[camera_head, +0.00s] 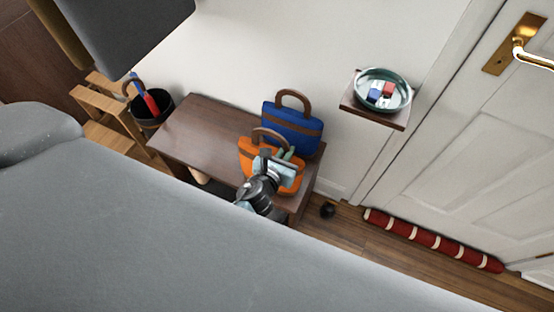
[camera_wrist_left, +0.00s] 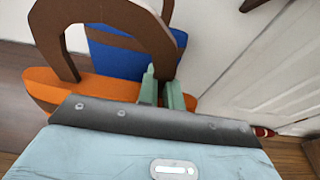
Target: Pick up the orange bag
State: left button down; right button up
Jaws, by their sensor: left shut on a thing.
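The orange bag (camera_head: 257,157) stands on the dark wooden bench (camera_head: 195,135), towards its right end. It has a brown arched handle (camera_wrist_left: 105,22), seen close up in the left wrist view, where the orange body (camera_wrist_left: 85,86) shows behind my gripper. My left gripper (camera_head: 287,156) comes over the front of the bag and hides part of it. Its pale green fingers (camera_wrist_left: 163,88) are shut on the bag at the right leg of the handle. My right gripper is in neither view.
A blue bag (camera_head: 292,130) stands close behind the orange one. A wall shelf (camera_head: 377,116) with a bowl (camera_head: 402,97) is to the right. A black bin (camera_head: 153,119) is left of the bench. A grey padded surface (camera_head: 130,225) fills the foreground. A red roll (camera_head: 430,239) lies by the door.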

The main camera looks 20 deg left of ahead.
aim_at(286, 149)
pick_arm(q)
jog(key=shift+r, duration=0.15)
jog(key=shift+w+r+p, duration=0.1)
jog(key=shift+r+p, duration=1.05)
jog(key=shift+r, duration=0.75)
jog(key=shift+s+d+f, duration=0.1)
jog(key=shift+s+f, duration=0.1)
jog(key=shift+s, duration=0.55)
jog(key=s+d+r+b, duration=0.1)
jog(key=s+d, duration=0.1)
jog(key=s, duration=1.2)
jog(key=shift+s+d+r+b, duration=0.2)
jog(key=shift+d+b, duration=0.1)
jog(key=shift+b, duration=0.05)
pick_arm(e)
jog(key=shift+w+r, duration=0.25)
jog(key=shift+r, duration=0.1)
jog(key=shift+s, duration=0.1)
